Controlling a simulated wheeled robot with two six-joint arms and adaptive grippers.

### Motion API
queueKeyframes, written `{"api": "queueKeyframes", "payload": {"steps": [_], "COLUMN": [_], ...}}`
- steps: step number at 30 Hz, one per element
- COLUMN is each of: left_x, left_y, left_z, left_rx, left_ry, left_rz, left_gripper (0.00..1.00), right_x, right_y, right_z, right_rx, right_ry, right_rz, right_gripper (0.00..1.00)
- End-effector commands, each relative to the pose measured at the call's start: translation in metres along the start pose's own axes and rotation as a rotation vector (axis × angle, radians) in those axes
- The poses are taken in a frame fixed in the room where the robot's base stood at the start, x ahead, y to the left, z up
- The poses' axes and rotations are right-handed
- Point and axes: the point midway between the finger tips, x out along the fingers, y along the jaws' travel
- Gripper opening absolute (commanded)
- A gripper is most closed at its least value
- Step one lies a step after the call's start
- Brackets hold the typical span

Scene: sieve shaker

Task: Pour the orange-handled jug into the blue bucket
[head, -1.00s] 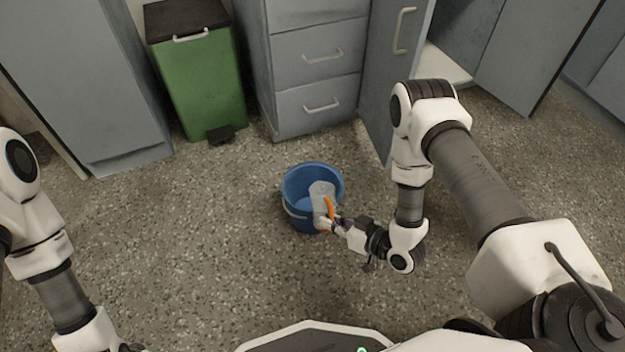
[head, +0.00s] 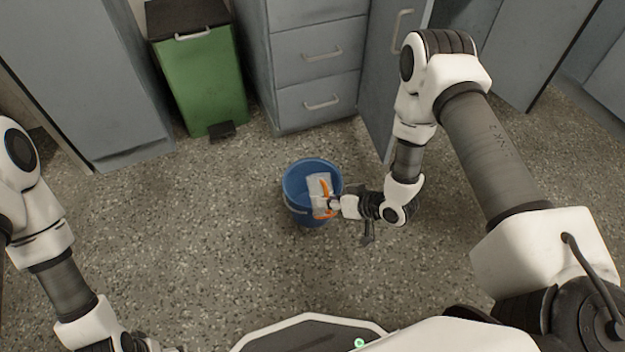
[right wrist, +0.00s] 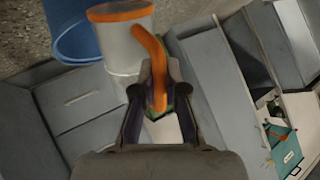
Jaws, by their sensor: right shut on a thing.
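The jug (head: 318,184) has a pale translucent body and an orange handle (head: 325,189). It is over the opening of the blue bucket (head: 300,211) in the head view, turned onto its side or steeply tilted, with an orange band at its near end. My right gripper (head: 335,204) is shut on the handle, at the bucket's right edge. The right wrist view shows the handle (right wrist: 152,62) between the fingers, the jug body (right wrist: 124,46) and part of the bucket (right wrist: 72,30). Whether anything is flowing out is hidden. My left arm is at the lower left, its gripper out of frame.
A green pedal bin (head: 203,85) stands at the back left, beside grey drawers (head: 318,70). A grey cabinet door (head: 385,90) stands open behind my right arm. The speckled floor (head: 215,235) around the bucket is clear.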

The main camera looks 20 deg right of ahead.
Motion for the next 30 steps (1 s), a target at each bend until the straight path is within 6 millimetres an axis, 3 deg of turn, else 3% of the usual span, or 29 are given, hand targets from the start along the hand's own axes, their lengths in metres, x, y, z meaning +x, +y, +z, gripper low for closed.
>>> {"api": "queueKeyframes", "payload": {"steps": [30], "left_x": [-0.0052], "left_y": [0.0000], "left_z": [0.0000], "left_rx": [0.000], "left_ry": [0.000], "left_rz": [0.000], "left_gripper": [0.92], "right_x": [0.0032], "right_y": [0.0017], "right_z": [-0.0088], "right_rx": [0.088], "right_ry": [-0.131], "right_rz": [0.002], "right_gripper": [0.00]}}
